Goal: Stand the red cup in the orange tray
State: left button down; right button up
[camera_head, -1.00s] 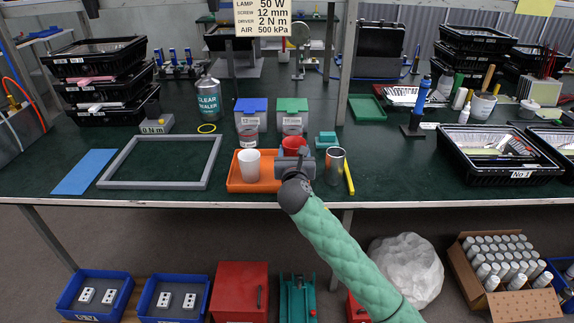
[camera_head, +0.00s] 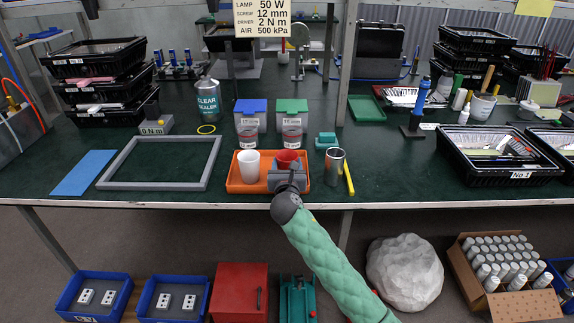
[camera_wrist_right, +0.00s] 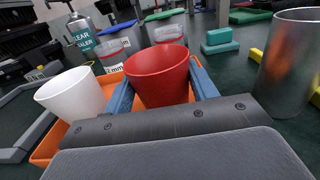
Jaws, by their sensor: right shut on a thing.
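The red cup (camera_head: 286,158) is upright over the right part of the orange tray (camera_head: 234,187), at the table's front edge. My right gripper (camera_head: 287,170) is shut on it. In the right wrist view the red cup (camera_wrist_right: 158,76) sits between the two blue-grey fingers of my right gripper (camera_wrist_right: 160,88). I cannot tell whether its base touches the tray floor; the gripper hides it. A white cup (camera_head: 248,165) stands in the left part of the tray, and also shows in the wrist view (camera_wrist_right: 72,98). My left gripper is not in view.
A metal cylinder (camera_head: 334,168) and a yellow bar (camera_head: 348,180) stand and lie just right of the tray. Behind it are clear containers (camera_head: 291,138) and blue and green lidded boxes (camera_head: 251,106). A grey frame (camera_head: 160,184) lies to the left.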

jog(key=o, duration=0.5)
jog(key=shift+f, duration=0.1)
jog(key=o, duration=0.4)
jog(key=shift+o, duration=0.2)
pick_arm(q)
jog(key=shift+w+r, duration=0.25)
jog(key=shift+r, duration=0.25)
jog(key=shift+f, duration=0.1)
